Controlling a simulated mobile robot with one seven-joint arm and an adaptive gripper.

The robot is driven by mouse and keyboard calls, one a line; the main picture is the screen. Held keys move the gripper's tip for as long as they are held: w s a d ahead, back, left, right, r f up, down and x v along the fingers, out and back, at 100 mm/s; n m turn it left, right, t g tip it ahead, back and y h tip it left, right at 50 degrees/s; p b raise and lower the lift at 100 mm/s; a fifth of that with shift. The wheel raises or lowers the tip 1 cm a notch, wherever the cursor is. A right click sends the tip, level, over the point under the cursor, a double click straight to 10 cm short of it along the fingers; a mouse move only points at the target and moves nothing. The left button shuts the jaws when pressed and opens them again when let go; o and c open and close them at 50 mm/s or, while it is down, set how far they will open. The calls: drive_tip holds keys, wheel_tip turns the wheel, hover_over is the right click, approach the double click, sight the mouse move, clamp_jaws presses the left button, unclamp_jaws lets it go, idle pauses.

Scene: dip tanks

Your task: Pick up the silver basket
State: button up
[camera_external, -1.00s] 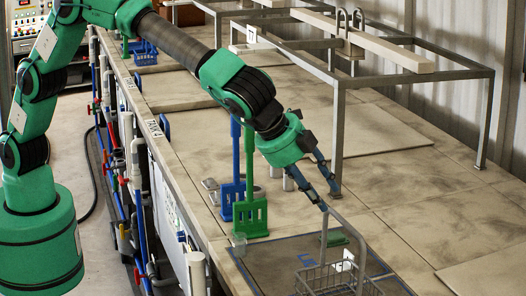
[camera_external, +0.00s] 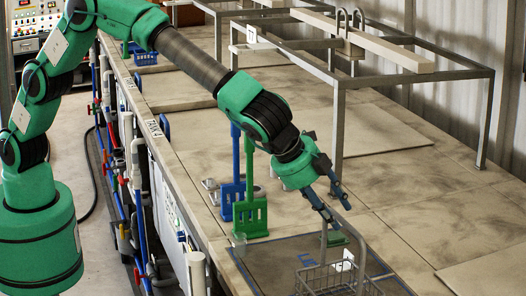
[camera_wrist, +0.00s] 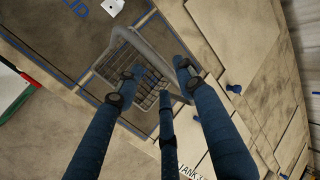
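The silver basket (camera_external: 335,276) is a wire mesh basket with a tall looped handle. It stands on the dark mat at the lower right of the external view, partly cut off by the bottom edge. In the wrist view the basket (camera_wrist: 150,86) lies below my fingers, which hide parts of it. My gripper (camera_external: 344,216) has dark blue fingers pointing down and right, close to the top of the handle. In the wrist view my gripper (camera_wrist: 160,75) has its fingers spread apart, with nothing held between them. I cannot tell whether a finger touches the handle.
Green (camera_external: 250,212) and blue (camera_external: 232,192) upright handled pieces stand left of my gripper. A metal frame (camera_external: 338,130) rises behind it, with a beam and hooks (camera_external: 350,30) on top. A small blue basket (camera_external: 145,54) is far back.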

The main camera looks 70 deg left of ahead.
sight(340, 221)
drive_tip(key=shift+p+x, duration=0.55)
drive_tip(key=shift+x, duration=1.8)
drive_tip(key=shift+a, duration=0.1)
clamp_jaws()
